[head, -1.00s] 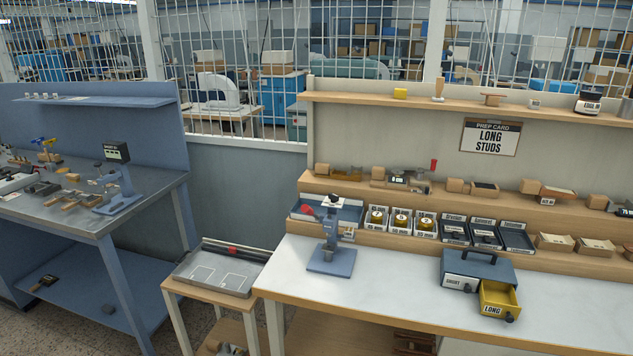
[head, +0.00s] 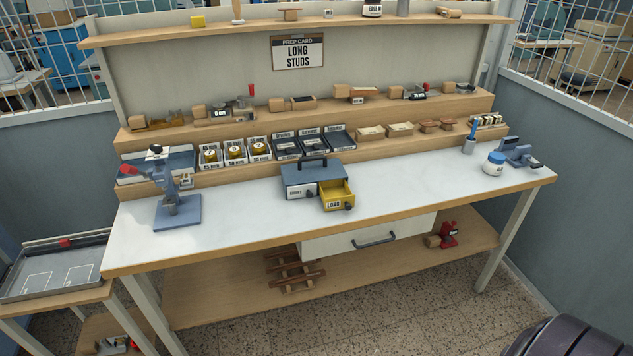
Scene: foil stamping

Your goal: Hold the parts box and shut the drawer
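The parts box (head: 301,179) is a blue-grey box with a dark carrying handle on top. It stands on the white bench top near the middle, in front of the stepped wooden shelf. Its left front is labelled SHORT and is closed. On its right, a yellow drawer (head: 342,189) labelled LONG, with a dark knob, is pulled out toward the front edge. Neither of my grippers shows in the head view. A dark rounded shape at the bottom right corner looks like part of my own body.
A blue press (head: 176,207) stands left of the box on the bench top (head: 245,205). A white jar (head: 493,164) and a blue-grey tool (head: 518,153) sit at the right end. A closed white bench drawer (head: 340,240) hangs below. Bench top between box and jar is clear.

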